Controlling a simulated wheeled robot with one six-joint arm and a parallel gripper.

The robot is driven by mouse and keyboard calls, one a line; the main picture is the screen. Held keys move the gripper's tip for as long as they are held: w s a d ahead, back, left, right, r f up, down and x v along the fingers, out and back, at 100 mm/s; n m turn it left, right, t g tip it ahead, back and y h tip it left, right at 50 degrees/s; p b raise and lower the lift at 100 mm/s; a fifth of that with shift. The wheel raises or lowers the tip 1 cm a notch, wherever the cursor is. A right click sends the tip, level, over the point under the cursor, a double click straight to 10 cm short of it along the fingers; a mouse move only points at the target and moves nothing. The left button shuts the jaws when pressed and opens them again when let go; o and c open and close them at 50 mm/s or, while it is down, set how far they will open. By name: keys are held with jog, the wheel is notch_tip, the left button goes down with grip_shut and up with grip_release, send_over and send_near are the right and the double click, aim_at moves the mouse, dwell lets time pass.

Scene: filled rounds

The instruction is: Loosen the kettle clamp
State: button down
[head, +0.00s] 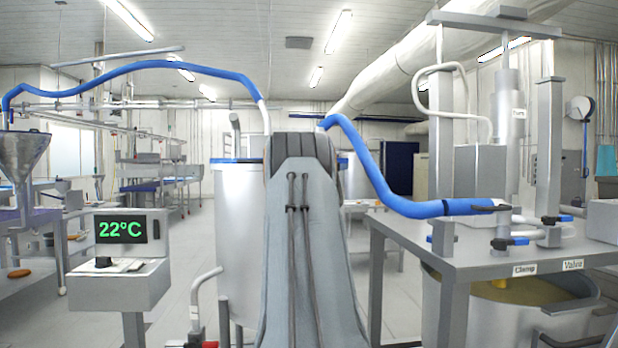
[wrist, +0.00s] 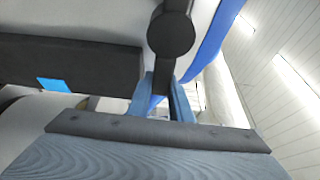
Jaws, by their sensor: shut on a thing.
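A large pale metal kettle (head: 237,235) stands directly ahead in the head view, partly hidden behind my arm. In the wrist view, a dark lever with a round end (wrist: 171,34) sits at the kettle's top and appears to be the kettle clamp. My gripper (wrist: 164,88) has its two blue-grey fingers on either side of the lever's lower part and is shut on it. A dark bar (wrist: 70,65) with a blue patch runs to the left. My arm hides the gripper and lever in the head view.
A metal table (head: 460,265) at right carries parts labelled Clamp and Valve, with a tub (head: 520,305) underneath. A 22°C display (head: 123,230) and a funnel (head: 22,160) stand at left. Floor is clear at centre left.

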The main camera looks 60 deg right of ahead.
jog(key=shift+s+d+f, duration=0.1)
jog(key=shift+s+f, duration=0.05)
jog(key=c, duration=1.6)
grip_release()
jog(key=shift+a, duration=0.3)
jog(key=shift+b+v, duration=1.7)
jog(key=shift+v, duration=2)
